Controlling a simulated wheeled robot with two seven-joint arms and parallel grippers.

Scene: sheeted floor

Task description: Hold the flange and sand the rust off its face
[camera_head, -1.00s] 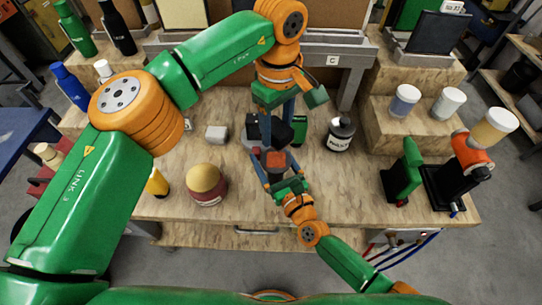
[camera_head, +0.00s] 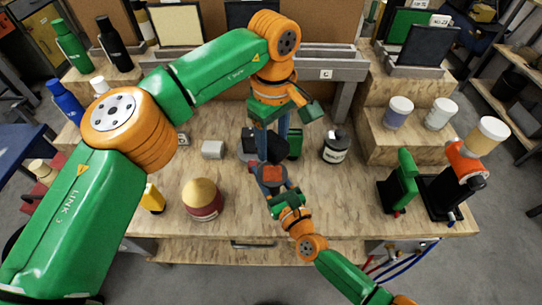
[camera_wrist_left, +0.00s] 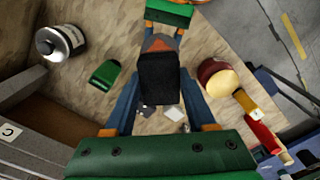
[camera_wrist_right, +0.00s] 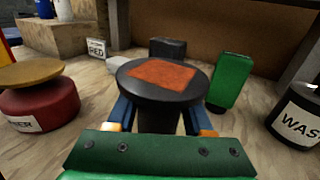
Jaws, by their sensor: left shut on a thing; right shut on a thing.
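The flange (camera_wrist_right: 128,84) is a dark round disc with an orange-brown rust patch (camera_wrist_right: 160,74) on its upward face. My right gripper (camera_wrist_right: 160,118) is shut on the flange's dark lower part and holds it above the bench. In the head view the flange (camera_head: 271,184) is partly hidden by the black sanding block (camera_head: 272,150). My left gripper (camera_wrist_left: 158,100) is shut on that block (camera_wrist_left: 158,78), its fingers on both sides. It points down over the flange from behind.
A red jar with a tan lid (camera_head: 202,199) stands left on the wooden bench (camera_head: 345,205). A white-labelled waste jar (camera_head: 336,148) and a green box (camera_wrist_right: 231,80) stand behind right. A green-and-black device (camera_head: 401,185) is at the right.

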